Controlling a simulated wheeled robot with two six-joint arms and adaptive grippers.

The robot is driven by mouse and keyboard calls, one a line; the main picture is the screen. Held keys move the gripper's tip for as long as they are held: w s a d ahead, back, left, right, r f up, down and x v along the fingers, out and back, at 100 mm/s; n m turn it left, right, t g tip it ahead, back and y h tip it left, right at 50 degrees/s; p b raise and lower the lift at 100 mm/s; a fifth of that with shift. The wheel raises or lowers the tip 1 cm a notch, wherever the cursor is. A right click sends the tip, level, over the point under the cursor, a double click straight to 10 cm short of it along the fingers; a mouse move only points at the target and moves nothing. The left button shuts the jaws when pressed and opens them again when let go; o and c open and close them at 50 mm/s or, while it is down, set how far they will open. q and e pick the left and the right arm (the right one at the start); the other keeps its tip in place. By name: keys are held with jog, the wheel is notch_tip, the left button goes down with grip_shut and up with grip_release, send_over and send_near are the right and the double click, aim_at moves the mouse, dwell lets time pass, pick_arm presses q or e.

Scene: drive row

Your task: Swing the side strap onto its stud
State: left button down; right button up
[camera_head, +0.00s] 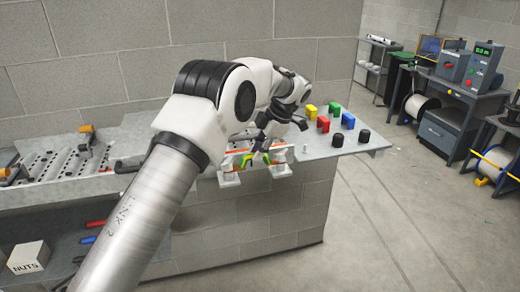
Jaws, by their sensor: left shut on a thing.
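My left gripper (258,154) reaches down over the front edge of the bench, with yellow-green showing at its fingers. It is shut on what looks like the side strap, which is too small and covered to make out clearly. Thin orange strips show beside the fingers. Two white bracket-like fixtures stand at the edge, one to the left (229,177) and one to the right (280,169) of the gripper. A small pale upright peg (305,149) stands right of the gripper; I cannot tell if it is the stud. My right gripper is out of view.
Red, yellow, green and blue blocks and black cylinders, one a black cylinder (364,136), stand on the bench top (350,149) at right. A perforated rack (60,165) is at left. A NUTS box (28,257) sits lower left.

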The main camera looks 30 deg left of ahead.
pick_arm(q)
jog(key=shift+s+f, duration=0.15)
jog(key=shift+f, duration=0.25)
jog(key=c, duration=1.2)
grip_release()
jog(key=shift+a, duration=0.1)
jog(key=shift+o, duration=0.7)
jog(key=shift+a, duration=0.45)
jog(key=v, duration=1.2)
jog(key=shift+c, duration=0.3)
